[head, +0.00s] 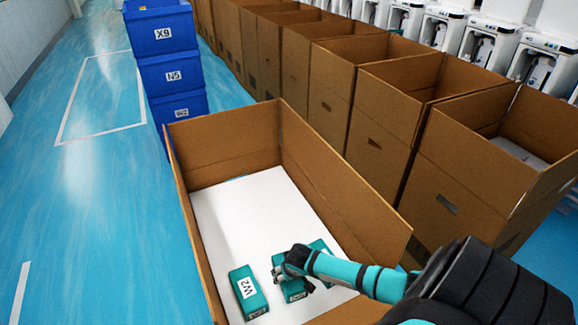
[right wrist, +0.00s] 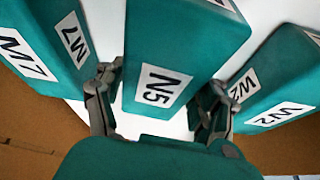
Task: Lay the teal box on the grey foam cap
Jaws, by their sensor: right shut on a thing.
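My right gripper (head: 294,275) is at the middle box. In the right wrist view the gripper (right wrist: 158,108) has its fingers on both sides of the teal box labelled N5 (right wrist: 172,45), shut on it. A light grey piece (head: 520,153), possibly the grey foam cap, lies inside the carton at far right. My left gripper is out of view.
The open carton (head: 225,140) has high brown walls around the teal boxes. A row of open cartons (head: 375,150) stands along its right side. Stacked blue crates (head: 168,72) stand behind left. The blue floor at left is clear.

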